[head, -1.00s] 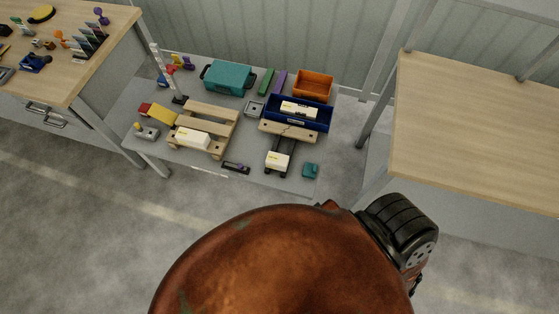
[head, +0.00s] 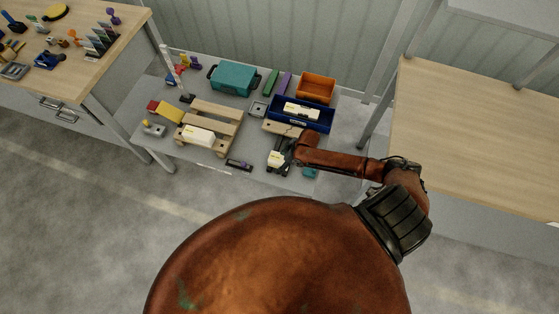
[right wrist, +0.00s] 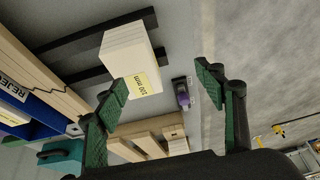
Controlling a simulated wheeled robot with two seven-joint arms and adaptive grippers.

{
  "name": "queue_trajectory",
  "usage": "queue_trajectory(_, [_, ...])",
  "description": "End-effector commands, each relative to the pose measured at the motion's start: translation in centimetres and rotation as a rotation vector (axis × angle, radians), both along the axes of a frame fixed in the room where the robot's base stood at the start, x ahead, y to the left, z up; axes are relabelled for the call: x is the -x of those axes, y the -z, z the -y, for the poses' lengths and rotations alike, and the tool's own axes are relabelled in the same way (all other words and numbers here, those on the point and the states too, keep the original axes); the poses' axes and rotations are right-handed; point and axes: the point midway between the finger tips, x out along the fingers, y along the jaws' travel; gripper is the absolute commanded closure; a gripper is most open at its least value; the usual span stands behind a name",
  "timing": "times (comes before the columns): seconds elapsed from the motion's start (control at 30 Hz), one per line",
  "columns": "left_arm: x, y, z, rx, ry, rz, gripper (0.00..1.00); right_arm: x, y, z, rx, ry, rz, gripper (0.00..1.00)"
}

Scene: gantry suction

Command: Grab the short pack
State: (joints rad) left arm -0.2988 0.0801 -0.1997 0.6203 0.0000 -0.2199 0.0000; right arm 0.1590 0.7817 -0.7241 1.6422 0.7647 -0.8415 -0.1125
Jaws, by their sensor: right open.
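A short white pack with a yellow label (head: 275,159) rests on a black two-pronged rack on the low grey table. In the right wrist view the pack (right wrist: 132,55) shows a "100 mm" label and lies ahead of the fingers, toward the upper left. My right gripper (head: 291,151) is right beside the pack in the head view, partly covering the rack. In the right wrist view its green-padded fingers (right wrist: 162,82) are spread apart with nothing between them. My left gripper is not in view.
Another white pack (head: 198,136) lies on a wooden pallet (head: 224,115). A third lies in the blue reject bin (head: 325,125) behind a wooden beam. A small black and purple item (head: 238,165) lies left of the rack, and a teal item (head: 309,173) right of it.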

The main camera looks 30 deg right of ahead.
Motion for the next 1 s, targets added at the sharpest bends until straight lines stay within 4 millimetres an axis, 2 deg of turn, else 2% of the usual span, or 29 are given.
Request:
queue_trajectory(0.03, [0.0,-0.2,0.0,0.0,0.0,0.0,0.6,-1.0,-0.5,1.6,0.016,-0.004,0.004,0.36])
queue_trajectory(0.1, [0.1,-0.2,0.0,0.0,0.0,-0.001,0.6,-1.8,-0.8,2.8,0.022,-0.003,0.004,0.36])
queue_trajectory(0.2, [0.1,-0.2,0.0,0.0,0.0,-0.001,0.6,-2.4,-0.6,3.7,0.026,0.0,0.005,0.36])
queue_trajectory(0.53, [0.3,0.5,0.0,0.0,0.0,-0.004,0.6,-3.2,2.5,2.6,0.025,0.002,0.005,0.36])
queue_trajectory(0.8, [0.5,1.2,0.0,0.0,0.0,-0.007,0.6,-3.9,6.0,1.4,0.026,0.001,0.006,0.36])
queue_trajectory(1.0, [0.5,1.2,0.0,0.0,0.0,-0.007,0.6,-4.0,6.3,1.3,0.027,0.0,0.006,0.36])
